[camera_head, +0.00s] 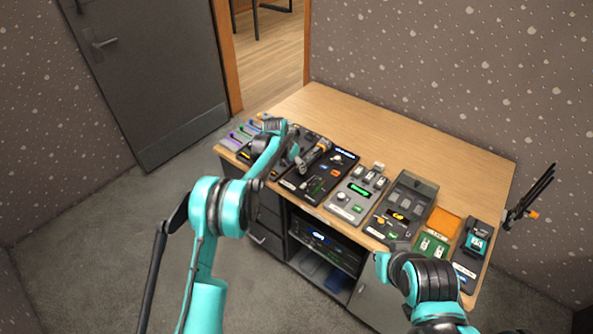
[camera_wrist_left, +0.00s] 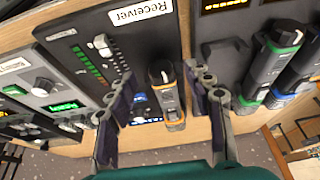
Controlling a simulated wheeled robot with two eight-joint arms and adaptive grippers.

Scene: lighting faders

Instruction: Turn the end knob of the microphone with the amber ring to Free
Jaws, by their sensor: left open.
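The microphone with the amber ring (camera_wrist_left: 168,100) lies on the black Receiver panel in the left wrist view. Its end with a white mark (camera_wrist_left: 162,75) points toward the Receiver label, and the amber ring is lower on its body. In the head view the microphone (camera_head: 316,152) lies at the far left part of the desk. My left gripper (camera_wrist_left: 160,76) is open, with one finger on each side of the microphone; whether they touch it I cannot tell. It also shows in the head view (camera_head: 298,157). Any Free marking is too small to read. My right gripper is not in view.
Microphones with green (camera_wrist_left: 248,100) and blue rings (camera_wrist_left: 274,101) lie close by on the right in the wrist view. The Receiver panel (camera_wrist_left: 82,45) has a slider and green lights. Several other consoles line the desk (camera_head: 420,150); its back half is clear.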

